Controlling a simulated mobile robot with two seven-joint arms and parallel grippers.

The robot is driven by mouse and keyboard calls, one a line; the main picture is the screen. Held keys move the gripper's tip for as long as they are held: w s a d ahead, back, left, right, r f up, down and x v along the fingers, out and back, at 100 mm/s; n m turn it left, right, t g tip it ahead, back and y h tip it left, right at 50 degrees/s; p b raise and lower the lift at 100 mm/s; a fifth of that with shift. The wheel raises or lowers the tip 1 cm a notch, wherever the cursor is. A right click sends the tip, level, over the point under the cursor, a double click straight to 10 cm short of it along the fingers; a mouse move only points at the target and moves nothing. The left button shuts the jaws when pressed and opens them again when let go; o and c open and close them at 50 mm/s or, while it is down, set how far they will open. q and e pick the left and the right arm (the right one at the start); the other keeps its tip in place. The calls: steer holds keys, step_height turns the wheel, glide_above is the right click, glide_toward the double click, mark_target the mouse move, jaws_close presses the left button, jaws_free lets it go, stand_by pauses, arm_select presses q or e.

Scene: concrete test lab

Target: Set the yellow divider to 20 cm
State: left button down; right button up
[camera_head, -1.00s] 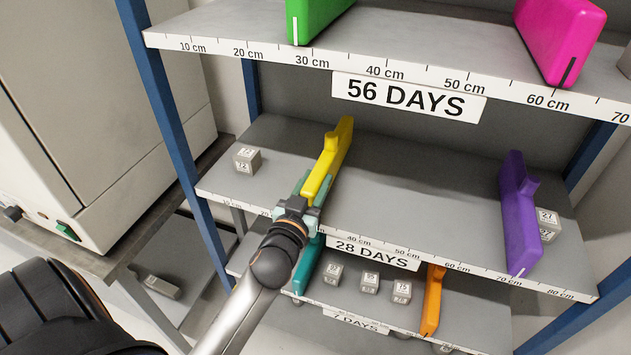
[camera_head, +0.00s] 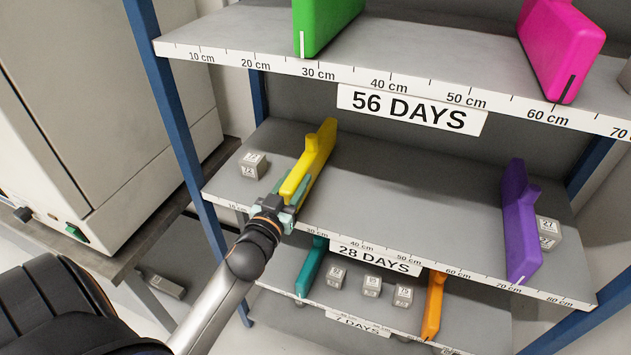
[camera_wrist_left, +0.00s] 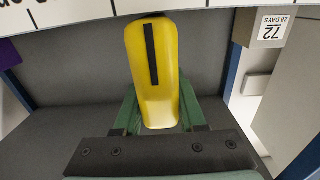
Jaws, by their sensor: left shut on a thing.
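The yellow divider (camera_head: 309,160) stands on the middle shelf (camera_head: 400,195), the one labelled 28 DAYS. My left gripper (camera_head: 276,208) is shut on the divider's front end, at the shelf's front edge. The gripper and arm hide the scale marks there, so I cannot read the divider's exact position; the 30 cm mark shows just right of the gripper. In the left wrist view the divider (camera_wrist_left: 165,85), with a black line on its front, sits between the green fingers. My right gripper is not in view.
A grey cube (camera_head: 252,166) marked 72 stands left of the divider. Green (camera_head: 318,25) and pink (camera_head: 560,50) dividers stand above; teal (camera_head: 311,268) and orange (camera_head: 434,305) ones below. A blue post (camera_head: 180,120) borders the left.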

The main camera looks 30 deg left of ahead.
arm_select(q)
steer(key=a, duration=0.3)
steer(key=shift+s+a, duration=0.1)
steer(key=shift+s, duration=0.25)
steer(key=shift+c, duration=2.4)
jaws_free()
steer(key=shift+s, duration=0.1)
steer(key=v, duration=1.2)
steer(key=shift+s, duration=0.1)
